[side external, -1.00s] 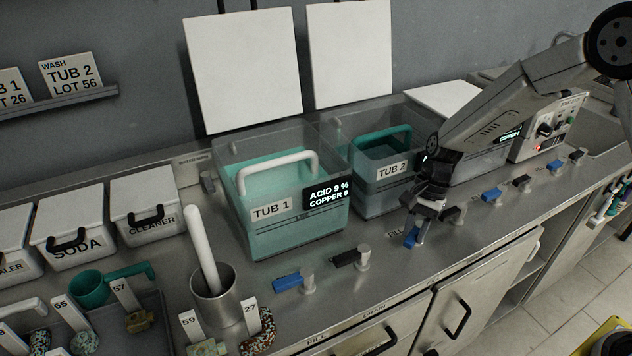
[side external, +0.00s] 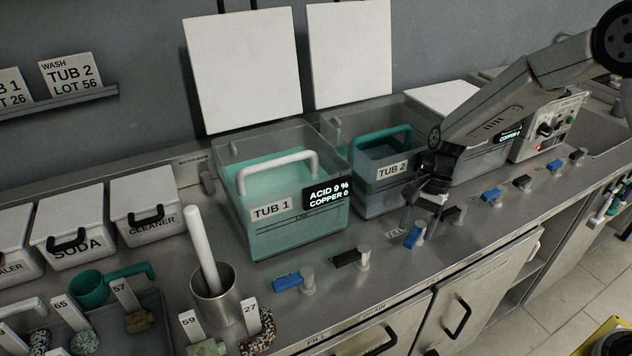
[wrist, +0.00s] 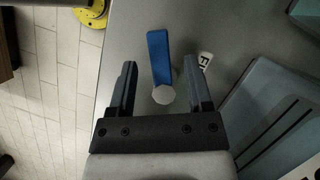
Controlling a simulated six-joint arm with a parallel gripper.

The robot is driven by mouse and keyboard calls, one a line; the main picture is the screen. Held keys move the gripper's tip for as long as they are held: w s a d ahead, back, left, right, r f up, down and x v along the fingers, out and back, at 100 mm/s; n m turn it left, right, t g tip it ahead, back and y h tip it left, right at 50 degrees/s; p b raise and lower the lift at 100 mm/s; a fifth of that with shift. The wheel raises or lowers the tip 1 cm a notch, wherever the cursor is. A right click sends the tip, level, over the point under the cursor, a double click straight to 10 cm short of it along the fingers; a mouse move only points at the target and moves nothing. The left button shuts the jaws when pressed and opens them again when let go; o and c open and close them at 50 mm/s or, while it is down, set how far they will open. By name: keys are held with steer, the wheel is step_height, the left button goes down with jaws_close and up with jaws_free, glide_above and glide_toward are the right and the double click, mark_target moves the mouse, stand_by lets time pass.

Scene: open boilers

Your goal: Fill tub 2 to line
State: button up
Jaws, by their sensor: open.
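Tub 2 (side external: 370,200) is a clear, labelled tub right of tub 1 in the side view, with a teal handled insert (side external: 382,138) in it. I cannot clearly tell its liquid level or line. My gripper (side external: 421,214) is open above the lever post. In the wrist view the blue lever (wrist: 158,55) and its round pale post top (wrist: 163,94) lie between the spread fingers, with gaps on both sides. A tub corner (wrist: 262,112) shows at right.
Tub 1 (side external: 290,240) holds teal liquid and reads acid 9 %, copper 0. Its blue lever (side external: 287,283) points left. A dark lever (side external: 452,213) stands just right of my gripper. A steel cup (side external: 214,295) stands at front left. Counter between tub 1 and the cup is clear.

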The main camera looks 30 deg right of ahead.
mark_target(420, 225)
steer(key=shift+v, duration=3.3)
stand_by(4.7)
